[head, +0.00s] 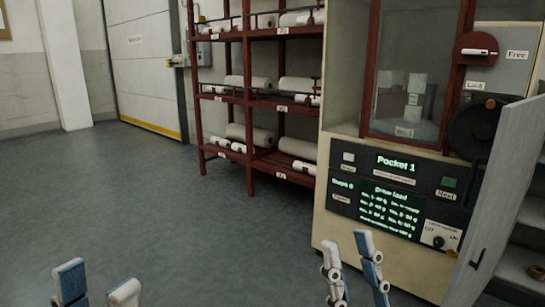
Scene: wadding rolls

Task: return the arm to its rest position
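My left gripper (97,283) shows at the bottom left of the head view, with two blue and white fingertips. They stand apart with nothing seen between them, so it is open. My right gripper (349,252) shows at the bottom, right of the middle, in front of the cream machine (336,230). Its two fingers also stand apart with only background seen between them. The lower parts of both grippers and most of both arms are outside the view. I see neither gripper holding anything.
The machine has a glass-fronted chamber and a lit panel (385,205) reading "Pocket 1". A grey door (507,190) stands open at the right. A red rack (247,100) holds several white rolls. The grey floor (150,200) at the left is clear, up to a white door (145,65).

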